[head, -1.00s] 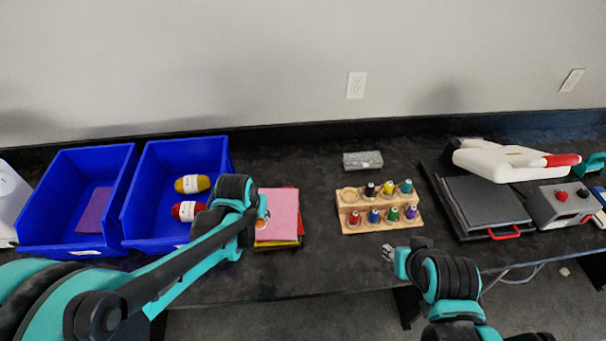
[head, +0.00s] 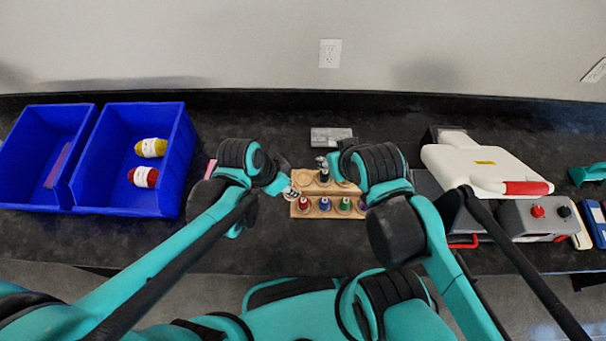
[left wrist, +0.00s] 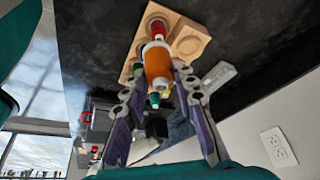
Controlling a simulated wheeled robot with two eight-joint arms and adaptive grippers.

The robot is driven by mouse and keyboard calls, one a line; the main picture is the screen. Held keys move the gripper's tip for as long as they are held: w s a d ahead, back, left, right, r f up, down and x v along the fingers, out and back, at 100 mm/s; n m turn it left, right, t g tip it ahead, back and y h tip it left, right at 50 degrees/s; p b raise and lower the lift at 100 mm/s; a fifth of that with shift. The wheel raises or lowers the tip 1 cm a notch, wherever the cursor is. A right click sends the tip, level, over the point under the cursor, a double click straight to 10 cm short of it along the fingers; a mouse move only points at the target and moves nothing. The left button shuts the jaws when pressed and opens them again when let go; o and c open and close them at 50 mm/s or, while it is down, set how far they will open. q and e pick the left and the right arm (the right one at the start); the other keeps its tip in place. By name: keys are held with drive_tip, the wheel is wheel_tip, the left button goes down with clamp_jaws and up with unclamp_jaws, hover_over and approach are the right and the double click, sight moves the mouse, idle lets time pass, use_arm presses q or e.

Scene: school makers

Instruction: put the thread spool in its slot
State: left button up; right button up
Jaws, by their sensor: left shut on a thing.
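An orange thread spool (left wrist: 157,66) is between the fingers of my left gripper (left wrist: 158,85), which is shut on it. In the head view my left gripper (head: 284,187) is at the left end of the wooden spool rack (head: 312,211). The rack also shows in the left wrist view (left wrist: 200,36), with an empty round slot (left wrist: 189,45) beside a red spool (left wrist: 157,28). That slot is at the rack's back left in the head view (head: 303,178). My right gripper (head: 334,161) is over the back of the rack, mostly hidden by its arm; its jaws are unclear.
Several spools stand in the rack's front row, including a blue one (head: 325,204). A grey block (head: 331,137) lies behind the rack. Blue bins (head: 168,199) holding yarn stand at left. A white machine (head: 480,165) and a grey control box (head: 532,218) stand at right.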

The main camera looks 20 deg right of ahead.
use_arm(q)
drive_tip(key=shift+s+d+m, duration=0.2)
drive_tip(key=shift+d+m, duration=0.1)
drive_tip(key=shift+d, duration=0.2)
drive_tip(key=shift+w+d+f+b, duration=0.8)
drive_tip(key=shift+w+d+f, duration=0.1)
drive_tip(key=shift+w+f, duration=0.85)
drive_tip(key=shift+w+d+f+b, duration=0.9)
drive_tip(key=shift+w+f, duration=0.7)
drive_tip(key=shift+f, duration=0.25)
drive_tip(key=shift+w+d+f+b, duration=0.75)
drive_tip(key=shift+w+d+f, duration=0.15)
drive_tip(key=shift+w+f, duration=0.85)
drive_tip(key=shift+s, duration=0.1)
drive_tip(key=shift+f+b, duration=0.35)
drive_tip(key=o, duration=1)
drive_tip(key=shift+r, duration=0.1)
